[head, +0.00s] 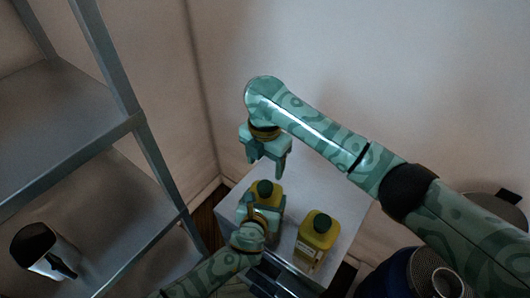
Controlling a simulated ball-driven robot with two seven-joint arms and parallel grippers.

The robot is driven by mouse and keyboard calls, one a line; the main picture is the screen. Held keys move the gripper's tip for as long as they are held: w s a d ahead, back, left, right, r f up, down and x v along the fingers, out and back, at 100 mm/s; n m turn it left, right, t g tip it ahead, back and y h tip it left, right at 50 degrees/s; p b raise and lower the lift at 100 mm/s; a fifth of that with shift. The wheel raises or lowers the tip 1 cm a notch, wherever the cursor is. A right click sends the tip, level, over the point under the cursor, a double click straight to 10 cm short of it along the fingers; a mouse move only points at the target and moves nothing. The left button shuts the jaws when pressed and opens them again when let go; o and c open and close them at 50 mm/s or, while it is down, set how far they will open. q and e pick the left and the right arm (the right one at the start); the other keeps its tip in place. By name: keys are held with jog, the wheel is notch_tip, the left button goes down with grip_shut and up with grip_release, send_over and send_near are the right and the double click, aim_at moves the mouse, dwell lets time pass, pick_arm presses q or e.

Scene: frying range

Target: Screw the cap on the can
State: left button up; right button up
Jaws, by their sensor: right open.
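A yellow can (269,192) stands on the white table top (346,215), with a dark green cap (265,187) over its top. I cannot tell how tightly the cap sits. My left gripper (262,207) is at this can from the front, its fingers beside the body and hiding much of it. Whether they press on the can is not clear. My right gripper (267,165) points down above the cap, open and empty, with a gap between its fingertips and the cap.
A second yellow can (316,241) with a dark green cap stands to the right on the same table. A grey metal shelf (80,150) fills the left, with a black and silver appliance (43,249) on it. A dark blue round container (405,277) stands at the lower right. A wall is behind.

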notch_tip(320, 180, up, 4)
jog(key=shift+f, duration=0.1)
pick_arm(q)
jog(key=o, duration=1.7)
jog(key=shift+o, duration=0.2)
jog(key=shift+s, duration=0.1)
jog(key=shift+s+a+r, duration=0.1)
jog(key=shift+s+r, duration=0.05)
jog(key=shift+s, duration=0.1)
jog(key=p+v, duration=0.3)
jog(key=v, duration=1.2)
jog(key=shift+s, duration=0.3)
pick_arm(e)
notch_tip(320, 180, up, 4)
jog(key=shift+f, duration=0.25)
pick_arm(q)
jog(key=shift+a, duration=0.1)
